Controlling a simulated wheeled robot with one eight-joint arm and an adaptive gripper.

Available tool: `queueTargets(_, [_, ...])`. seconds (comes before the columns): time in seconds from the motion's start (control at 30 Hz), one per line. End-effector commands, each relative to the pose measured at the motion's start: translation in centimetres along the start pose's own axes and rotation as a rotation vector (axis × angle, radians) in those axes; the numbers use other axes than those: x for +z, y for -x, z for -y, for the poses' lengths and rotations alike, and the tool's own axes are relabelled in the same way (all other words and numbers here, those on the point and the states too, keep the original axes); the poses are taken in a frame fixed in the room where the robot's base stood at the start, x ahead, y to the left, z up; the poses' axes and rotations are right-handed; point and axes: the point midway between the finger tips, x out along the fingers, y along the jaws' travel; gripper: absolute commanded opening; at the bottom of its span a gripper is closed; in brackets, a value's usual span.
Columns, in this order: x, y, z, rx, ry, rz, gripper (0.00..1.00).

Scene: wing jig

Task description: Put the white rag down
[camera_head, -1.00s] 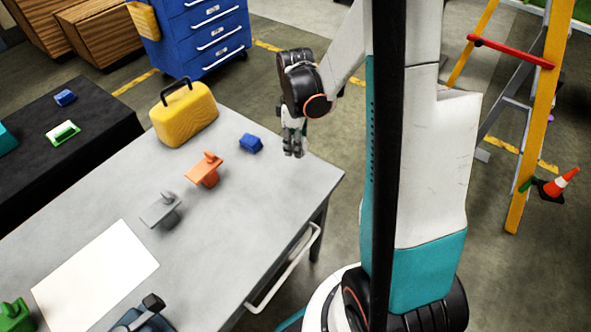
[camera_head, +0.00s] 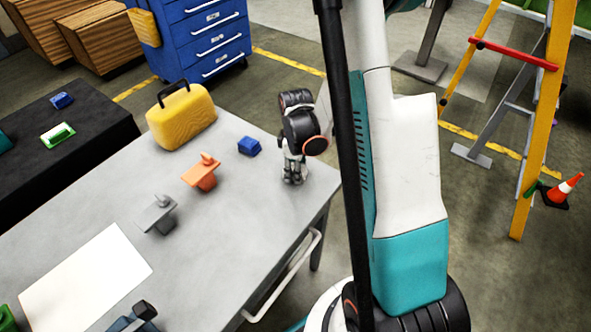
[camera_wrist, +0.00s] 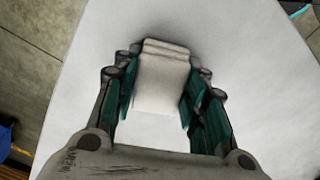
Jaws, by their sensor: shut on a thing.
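The white rag (camera_wrist: 162,85) shows in the wrist view as a folded, pale block between the two teal-padded fingers. My gripper (camera_head: 293,178) is shut on it, pointing down at the right end of the grey table (camera_head: 245,225). In the head view the rag is too small and hidden by the fingers to make out. In the wrist view the pale tabletop (camera_wrist: 240,60) lies directly beneath the rag. I cannot tell whether the rag touches it.
A blue block (camera_head: 248,146) is left of my gripper. A yellow case (camera_head: 182,118), an orange tool (camera_head: 201,174), a grey tool (camera_head: 157,214) and a white sheet (camera_head: 85,282) lie further left. The table's right edge is close to my gripper.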

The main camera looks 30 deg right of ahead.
Motion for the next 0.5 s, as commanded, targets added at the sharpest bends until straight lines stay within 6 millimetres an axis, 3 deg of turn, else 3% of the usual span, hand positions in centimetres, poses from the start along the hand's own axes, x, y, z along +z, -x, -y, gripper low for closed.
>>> queueTargets(0.2, [0.00, -0.40, 0.00, 0.000, 0.000, 0.000, 0.09])
queueTargets(0.23, [0.00, -0.29, 0.00, 0.000, 0.000, 0.000, 0.46])
queueTargets(0.3, [0.00, -0.24, 0.00, 0.000, 0.000, 0.000, 0.59])
queueTargets(0.5, [0.00, -0.22, 0.00, 0.000, 0.000, 0.000, 0.59])
